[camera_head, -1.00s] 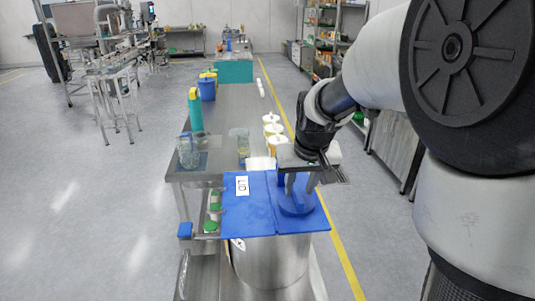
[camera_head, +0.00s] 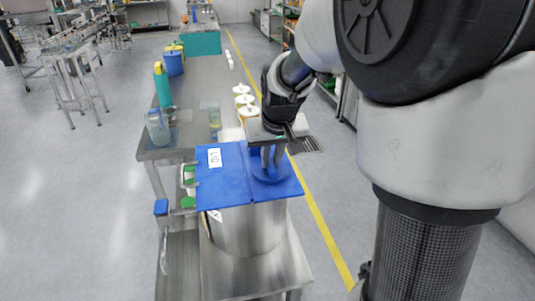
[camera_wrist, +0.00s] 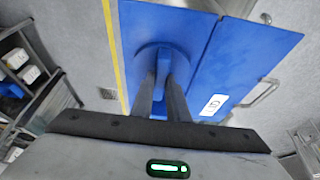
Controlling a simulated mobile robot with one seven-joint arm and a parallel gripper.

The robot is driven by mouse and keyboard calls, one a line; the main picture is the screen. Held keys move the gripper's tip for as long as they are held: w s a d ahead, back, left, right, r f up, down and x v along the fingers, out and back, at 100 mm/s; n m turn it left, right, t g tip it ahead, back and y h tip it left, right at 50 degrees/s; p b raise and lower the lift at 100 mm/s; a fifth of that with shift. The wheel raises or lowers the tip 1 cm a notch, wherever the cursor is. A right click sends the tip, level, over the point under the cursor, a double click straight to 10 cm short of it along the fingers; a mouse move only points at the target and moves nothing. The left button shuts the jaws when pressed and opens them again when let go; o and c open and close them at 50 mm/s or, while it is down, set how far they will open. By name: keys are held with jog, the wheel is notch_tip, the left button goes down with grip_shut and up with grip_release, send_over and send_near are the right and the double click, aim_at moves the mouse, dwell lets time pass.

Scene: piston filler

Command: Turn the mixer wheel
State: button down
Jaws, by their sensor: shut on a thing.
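The mixer wheel (camera_head: 283,177) is a blue disc on the right part of a blue two-panel lid (camera_head: 225,180), on top of a steel drum (camera_head: 245,232). My gripper (camera_head: 272,164) points down onto the wheel, its fingers shut on a part of it. The wrist view shows the two fingers (camera_wrist: 163,62) reaching to the wheel (camera_wrist: 146,58), close together at the tips. The gripped part is mostly hidden between the fingers. The lid (camera_wrist: 215,70) lies flat around the wheel and carries a white label (camera_wrist: 212,105).
A steel table (camera_head: 207,88) stretches away behind the drum, with a glass beaker (camera_head: 157,127), a green bottle (camera_head: 162,86), a blue container (camera_head: 173,60) and white-lidded jars (camera_head: 247,107). Floor on the left is mostly free. Shelving stands at the left of the wrist view (camera_wrist: 28,65).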

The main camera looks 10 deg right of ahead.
jog(key=shift+a+m, duration=0.1)
jog(key=shift+m, duration=0.2)
